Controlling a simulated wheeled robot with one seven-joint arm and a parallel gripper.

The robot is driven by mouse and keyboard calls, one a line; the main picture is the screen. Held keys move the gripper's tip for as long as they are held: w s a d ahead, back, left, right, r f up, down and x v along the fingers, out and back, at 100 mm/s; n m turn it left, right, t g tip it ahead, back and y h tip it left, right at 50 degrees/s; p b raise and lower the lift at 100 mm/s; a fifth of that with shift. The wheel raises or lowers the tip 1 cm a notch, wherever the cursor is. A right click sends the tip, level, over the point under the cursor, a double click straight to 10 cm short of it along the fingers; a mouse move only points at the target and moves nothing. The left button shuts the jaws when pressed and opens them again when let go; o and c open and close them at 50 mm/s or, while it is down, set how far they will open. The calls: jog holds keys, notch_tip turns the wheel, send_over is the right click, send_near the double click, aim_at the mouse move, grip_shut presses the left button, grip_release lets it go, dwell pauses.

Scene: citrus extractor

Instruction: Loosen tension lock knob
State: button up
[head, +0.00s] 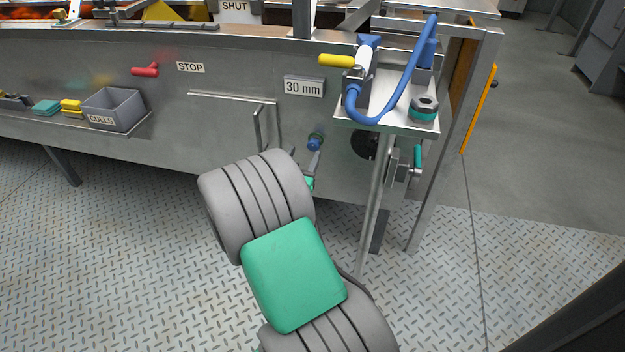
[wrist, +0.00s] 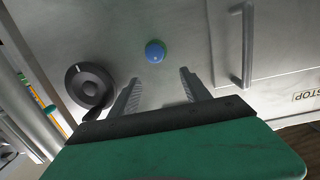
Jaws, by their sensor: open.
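A small round blue knob (head: 315,143) sits on the front of the grey metal machine panel. It also shows in the wrist view (wrist: 155,51), with a greenish collar at its edge. No label shows which one is the tension lock knob. My gripper (wrist: 158,86) is open and empty, apart from the panel, with the blue knob ahead between its fingers. In the head view my arm partly hides it.
A small metal shelf (head: 390,118) with a blue hose (head: 402,78) juts out above the wheel. A bar handle (head: 258,128) is left of the blue knob. A "30 mm" plate (head: 304,87) and a red lever (head: 146,70) are higher up.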

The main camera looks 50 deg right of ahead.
aim_at(313, 146)
jog(key=shift+t+h, duration=0.3)
jog(key=w+d+f, duration=0.1)
jog(key=d, duration=0.1)
jog(key=d+f+b, duration=0.1)
jog(key=d, duration=0.2)
jog(key=w+d+f, duration=0.1)
jog(key=d, duration=0.1)
jog(key=shift+w+d, duration=0.3)
jog(key=shift+w, duration=0.05)
jog(key=shift+r, duration=0.1)
grip_shut()
